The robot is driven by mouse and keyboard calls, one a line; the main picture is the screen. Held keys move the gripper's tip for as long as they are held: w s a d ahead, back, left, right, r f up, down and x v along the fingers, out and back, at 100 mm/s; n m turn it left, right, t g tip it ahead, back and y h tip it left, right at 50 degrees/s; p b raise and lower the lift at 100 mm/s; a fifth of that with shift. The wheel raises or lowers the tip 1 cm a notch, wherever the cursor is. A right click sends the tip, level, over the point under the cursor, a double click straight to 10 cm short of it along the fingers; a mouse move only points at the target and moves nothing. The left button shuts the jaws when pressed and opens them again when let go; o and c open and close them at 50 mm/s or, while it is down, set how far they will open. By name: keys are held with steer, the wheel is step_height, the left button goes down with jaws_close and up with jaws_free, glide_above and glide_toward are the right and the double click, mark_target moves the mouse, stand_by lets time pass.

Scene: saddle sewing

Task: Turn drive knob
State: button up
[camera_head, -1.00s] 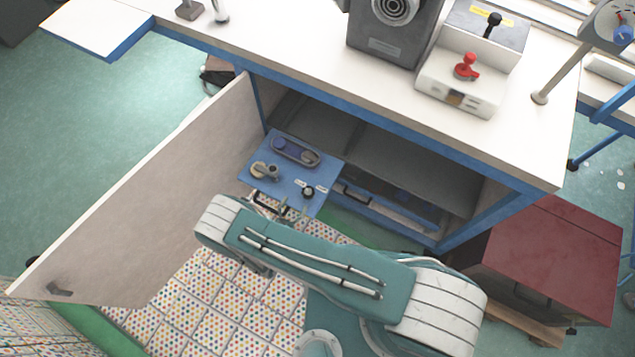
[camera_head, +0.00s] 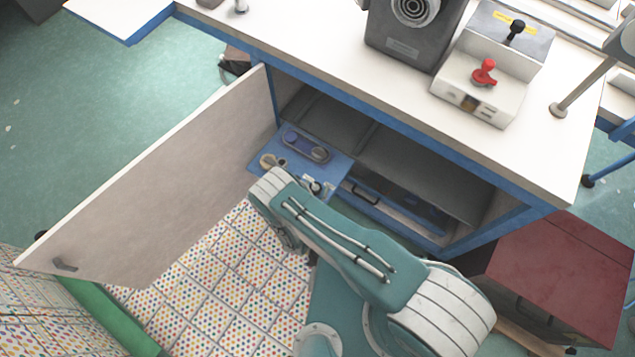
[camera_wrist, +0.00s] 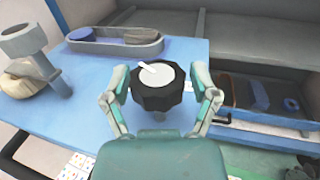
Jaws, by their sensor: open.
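A black scalloped knob (camera_wrist: 143,96) with a white cap and a white pointer mark stands on the blue panel (camera_wrist: 88,118) in the wrist view. In the head view the blue panel (camera_head: 339,164) juts out of the cabinet, and the small dark knob (camera_head: 315,187) shows just past the end of my arm. My gripper (camera_wrist: 160,82) is open, with one finger on each side of the knob. I cannot tell whether either finger touches it. In the head view my arm hides the gripper.
A pulley-like grey part (camera_wrist: 22,42) and an oval tray (camera_wrist: 115,42) with a blue disc sit on the panel. An open door (camera_head: 165,185) stands at left. A red cabinet (camera_head: 560,280) is at right. The white tabletop (camera_head: 330,45) lies above.

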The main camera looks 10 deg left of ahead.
steer(key=shift+w+a, duration=0.1)
steer(key=shift+w, duration=0.6)
steer(key=c, duration=0.9)
steer(key=shift+m+h, duration=0.6)
steer(key=shift+h, duration=0.3)
steer(key=m+g+h, duration=0.1)
steer(key=h, duration=0.1)
steer(key=m+g+h, duration=0.1)
steer(key=m+h, duration=0.1)
steer(key=m+g+h, duration=0.1)
steer(key=h, duration=0.1)
steer(key=shift+s+d+m+g+h, duration=0.15)
steer(key=shift+d+m+g+h, duration=0.15)
steer(key=shift+d+m, duration=0.1)
steer(key=m+g+h, duration=0.1)
steer(key=m+g, duration=0.1)
steer(key=m+g+h, duration=0.1)
steer(key=g+h, duration=0.1)
steer(key=m+g+h, duration=0.2)
steer(key=shift+s+d+m+g, duration=0.3)
steer(key=shift+s+g, duration=0.05)
steer(key=shift+g, duration=0.05)
steer(key=shift+g+h, duration=0.3)
